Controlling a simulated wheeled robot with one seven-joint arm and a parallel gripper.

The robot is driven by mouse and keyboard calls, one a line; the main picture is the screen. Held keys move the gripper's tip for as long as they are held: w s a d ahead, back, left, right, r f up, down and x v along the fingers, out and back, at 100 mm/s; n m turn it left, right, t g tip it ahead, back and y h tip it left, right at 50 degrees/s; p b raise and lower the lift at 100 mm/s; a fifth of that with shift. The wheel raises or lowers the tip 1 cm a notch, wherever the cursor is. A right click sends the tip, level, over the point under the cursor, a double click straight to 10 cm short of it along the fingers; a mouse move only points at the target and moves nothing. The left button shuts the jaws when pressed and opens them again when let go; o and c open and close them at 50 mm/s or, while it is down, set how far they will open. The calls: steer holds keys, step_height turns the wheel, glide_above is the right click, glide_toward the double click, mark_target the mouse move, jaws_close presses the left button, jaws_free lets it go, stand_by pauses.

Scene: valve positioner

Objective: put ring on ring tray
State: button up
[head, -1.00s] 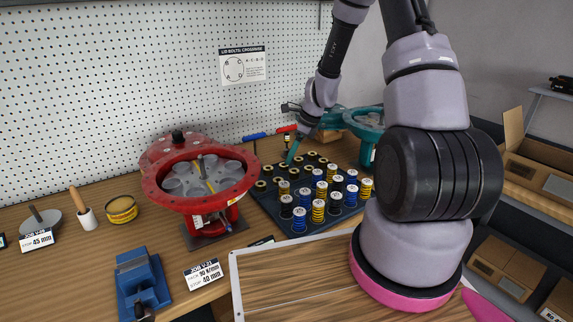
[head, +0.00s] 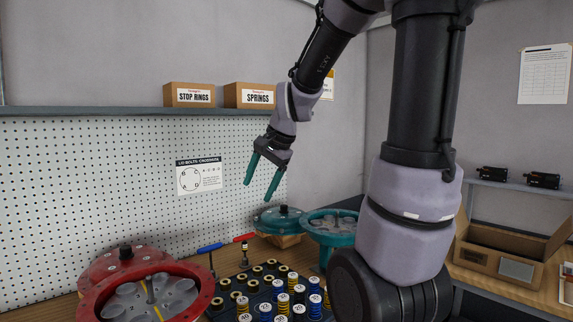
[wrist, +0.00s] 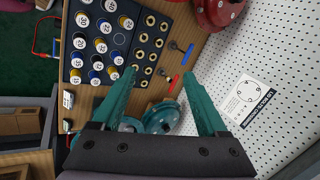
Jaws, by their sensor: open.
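My gripper (head: 259,190) is open and empty, raised in front of the pegboard, above and apart from the bench. In the wrist view its two teal fingers (wrist: 160,75) are spread with nothing between them. The dark tray (wrist: 119,40) lies below, holding several small brass-coloured rings (wrist: 143,55) in rows beside numbered blue, black and yellow springs (wrist: 100,45). In the head view, rings (head: 257,271) show at the tray's back left; its front is cut off by the frame. I cannot tell which ring the task means.
A red valve housing (head: 140,285) stands left of the tray. A teal housing (head: 330,228) and teal lid (head: 280,219) stand behind right. Blue-handled (head: 210,247) and red-handled (head: 244,238) tools stand at the back. A shelf (head: 100,111) carries "STOP RINGS" (head: 190,95) and "SPRINGS" boxes (head: 250,95).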

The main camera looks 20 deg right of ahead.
steer(key=s+r+n+t, duration=0.1)
steer(key=s+r+n, duration=0.2)
steer(key=s, duration=0.4)
steer(key=s+d+r+n+t, duration=0.1)
steer(key=s+r+n, duration=0.2)
steer(key=s, duration=0.3)
steer(key=shift+s+d+r+n+h, duration=0.3)
steer(key=shift+s+r+n+h, duration=0.1)
steer(key=shift+r, duration=0.2)
